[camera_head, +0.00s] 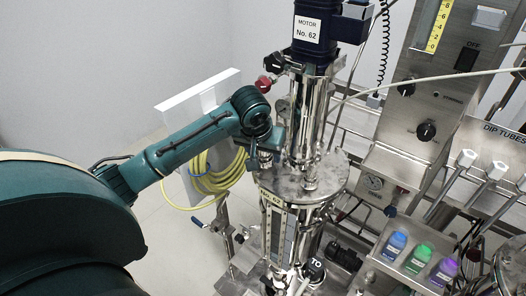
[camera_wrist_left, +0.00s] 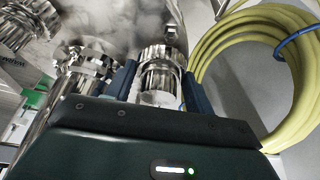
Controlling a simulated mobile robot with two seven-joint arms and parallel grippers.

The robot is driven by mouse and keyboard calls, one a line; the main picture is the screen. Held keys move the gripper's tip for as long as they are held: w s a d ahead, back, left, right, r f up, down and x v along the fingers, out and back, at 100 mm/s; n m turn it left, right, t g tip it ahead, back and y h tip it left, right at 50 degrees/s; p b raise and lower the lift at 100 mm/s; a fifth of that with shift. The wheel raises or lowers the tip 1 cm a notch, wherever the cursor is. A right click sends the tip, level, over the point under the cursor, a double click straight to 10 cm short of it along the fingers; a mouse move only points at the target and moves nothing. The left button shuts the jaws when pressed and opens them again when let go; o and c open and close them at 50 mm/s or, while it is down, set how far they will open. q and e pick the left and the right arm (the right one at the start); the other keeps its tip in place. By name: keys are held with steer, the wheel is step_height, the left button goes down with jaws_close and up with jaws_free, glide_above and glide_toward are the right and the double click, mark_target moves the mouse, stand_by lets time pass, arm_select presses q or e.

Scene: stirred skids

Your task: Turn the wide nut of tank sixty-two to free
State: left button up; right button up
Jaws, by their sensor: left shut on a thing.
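Tank sixty-two (camera_head: 322,182) is a steel vessel with a flat shiny lid and a plate ending in "62", standing under the motor (camera_head: 310,30) marked "No. 62". My left gripper (camera_head: 264,153) is at the left edge of the lid. In the left wrist view my left gripper (camera_wrist_left: 160,92) has one blue-grey finger on each side of a ribbed steel nut (camera_wrist_left: 158,56) and is shut on it. The nut's lower part sits between the fingers. In the head view the gripper mostly hides the nut. My right gripper is not in view.
A coiled yellow hose (camera_head: 212,178) hangs just left of the gripper on a white panel (camera_head: 192,101). A steel clamp fitting (camera_wrist_left: 82,66) stands close beside the left finger in the wrist view. A control panel (camera_head: 435,70) and capped bottles (camera_head: 418,256) are at right.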

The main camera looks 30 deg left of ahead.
arm_select(q)
steer(key=n+y, duration=0.1)
steer(key=n, duration=0.4)
steer(key=shift+d+n+g+y, duration=0.15)
steer(key=shift+n+g+y, duration=0.15)
steer(key=shift+g+y, duration=0.1)
stand_by(0.3)
steer(key=o, duration=1)
steer(key=v, duration=1.2)
steer(key=shift+w, duration=0.1)
steer(key=shift+d, duration=0.1)
